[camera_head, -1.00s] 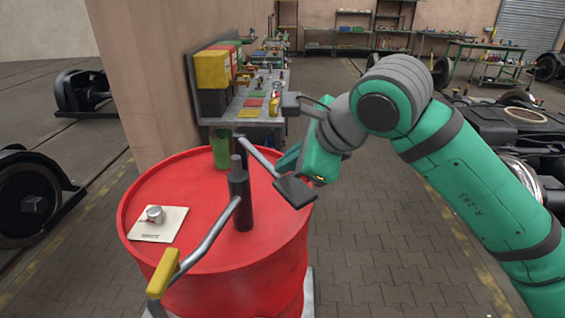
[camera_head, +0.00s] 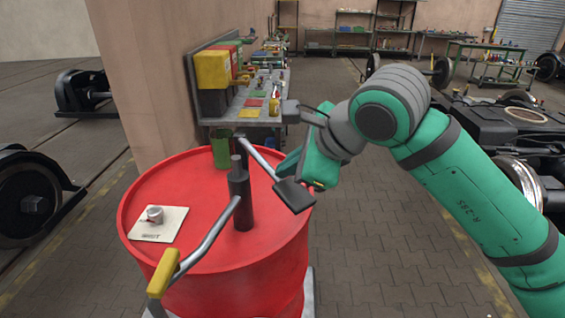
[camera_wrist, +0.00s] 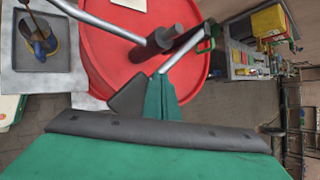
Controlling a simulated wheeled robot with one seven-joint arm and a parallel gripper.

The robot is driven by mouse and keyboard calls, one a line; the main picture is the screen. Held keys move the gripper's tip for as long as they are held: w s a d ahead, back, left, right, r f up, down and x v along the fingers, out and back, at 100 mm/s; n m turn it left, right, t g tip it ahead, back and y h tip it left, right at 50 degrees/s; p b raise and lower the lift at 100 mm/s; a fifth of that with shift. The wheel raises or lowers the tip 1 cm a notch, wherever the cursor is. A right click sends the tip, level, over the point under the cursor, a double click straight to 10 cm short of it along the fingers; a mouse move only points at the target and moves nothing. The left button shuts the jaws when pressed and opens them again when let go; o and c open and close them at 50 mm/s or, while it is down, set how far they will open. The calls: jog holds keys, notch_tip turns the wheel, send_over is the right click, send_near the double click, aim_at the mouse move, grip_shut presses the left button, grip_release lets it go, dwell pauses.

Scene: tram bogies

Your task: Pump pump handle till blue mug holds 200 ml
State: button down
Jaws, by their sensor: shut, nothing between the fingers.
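The pump (camera_head: 240,200) stands upright on the red drum (camera_head: 150,185). Its handle is a grey rod (camera_head: 260,158) ending in a dark flat paddle (camera_head: 295,196), also seen in the wrist view (camera_wrist: 127,98). My gripper (camera_head: 288,164) is shut and empty, with its green fingers (camera_wrist: 158,88) beside the paddle; whether they touch cannot be told. A second grey pipe (camera_head: 212,236) runs from the pump to a yellow-sleeved end (camera_head: 163,272). A blue item, probably the blue mug (camera_wrist: 43,46), lies at the wrist view's upper left in a grey-framed dark recess. Its fill level is unreadable.
A green mug (camera_head: 220,150) stands at the drum's back edge. A workbench (camera_head: 262,112) with coloured bins stands behind. Open paved floor (camera_head: 370,240) lies right of the drum.

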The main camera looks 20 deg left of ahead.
jog(key=shift+f, duration=0.8)
dwell(0.7)
dwell(0.3)
jog(key=shift+r, duration=3.35)
notch_tip(320, 180, up, 5)
send_over(286, 183)
jog(key=shift+w, duration=0.1)
